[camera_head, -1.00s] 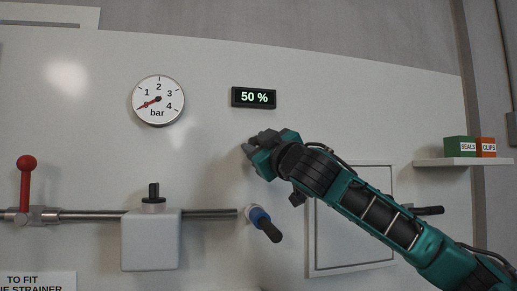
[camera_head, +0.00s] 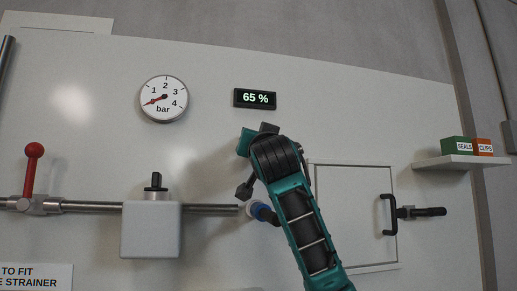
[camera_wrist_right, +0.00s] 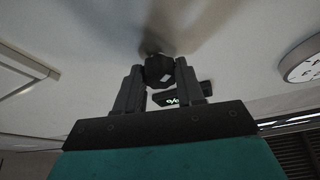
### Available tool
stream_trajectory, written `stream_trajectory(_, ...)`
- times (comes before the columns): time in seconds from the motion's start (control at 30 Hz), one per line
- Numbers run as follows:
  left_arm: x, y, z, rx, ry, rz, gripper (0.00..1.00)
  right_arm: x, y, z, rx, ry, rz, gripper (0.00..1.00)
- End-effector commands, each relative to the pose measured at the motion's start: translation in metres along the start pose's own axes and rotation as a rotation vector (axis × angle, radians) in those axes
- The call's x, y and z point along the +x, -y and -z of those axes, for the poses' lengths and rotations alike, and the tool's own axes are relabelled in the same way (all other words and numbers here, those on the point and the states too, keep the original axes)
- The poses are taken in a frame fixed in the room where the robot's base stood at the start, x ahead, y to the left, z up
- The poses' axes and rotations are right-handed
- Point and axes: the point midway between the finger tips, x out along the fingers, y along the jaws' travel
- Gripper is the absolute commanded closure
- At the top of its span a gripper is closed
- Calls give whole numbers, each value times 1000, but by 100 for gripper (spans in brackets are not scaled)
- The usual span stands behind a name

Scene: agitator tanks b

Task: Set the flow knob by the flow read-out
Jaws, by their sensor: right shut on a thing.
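The flow read-out (camera_head: 255,98) is a black box on the wall showing 65 % in the head view. Part of it shows behind the fingers in the right wrist view (camera_wrist_right: 180,98). My right gripper (camera_head: 254,138) is at the wall just below the read-out. In the right wrist view its two fingers (camera_wrist_right: 158,84) are shut on the dark flow knob (camera_wrist_right: 158,69), which has a small light mark on its face. In the head view my gripper and arm hide the knob. My left gripper is not in view.
A bar gauge (camera_head: 164,99) hangs left of the read-out. Below are a red lever (camera_head: 30,170), a grey box (camera_head: 151,230) on a pipe and a blue-collared valve (camera_head: 260,211) close to my arm. A hatch (camera_head: 350,210) and a shelf (camera_head: 462,161) are at right.

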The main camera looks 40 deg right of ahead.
Motion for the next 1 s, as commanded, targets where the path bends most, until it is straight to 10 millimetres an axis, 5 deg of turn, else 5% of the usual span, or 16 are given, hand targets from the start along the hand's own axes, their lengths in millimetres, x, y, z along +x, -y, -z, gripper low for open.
stream_trajectory(0.5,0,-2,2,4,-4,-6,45,0,2,-1,286,4,-119,93)
stream_trajectory(1.0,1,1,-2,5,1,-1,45,0,1,0,325,0,-138,93)
